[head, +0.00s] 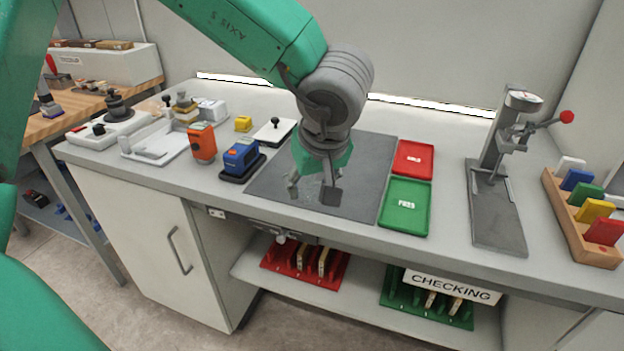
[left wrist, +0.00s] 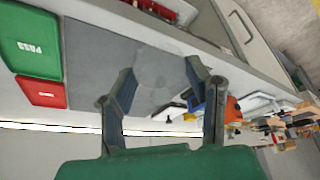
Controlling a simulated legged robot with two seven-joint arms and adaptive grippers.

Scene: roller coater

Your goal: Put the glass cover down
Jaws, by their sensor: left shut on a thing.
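My left gripper (head: 312,190) is low over the dark grey mat (head: 362,172) on the bench, its fingers pointing down. In the left wrist view the gripper (left wrist: 161,76) has its two fingers spread wide around a faint, clear round shape, the glass cover (left wrist: 160,68). The gripper is shut on it. The cover is nearly invisible against the mat, and I cannot tell whether its rim touches the mat. My right gripper is not in view.
A green PASS tray (head: 406,205) and a red tray (head: 414,158) lie right of the mat. A blue device (head: 241,157) and an orange one (head: 202,142) stand left of it. A lever press (head: 497,190) stands farther right. Bare mat surrounds the gripper.

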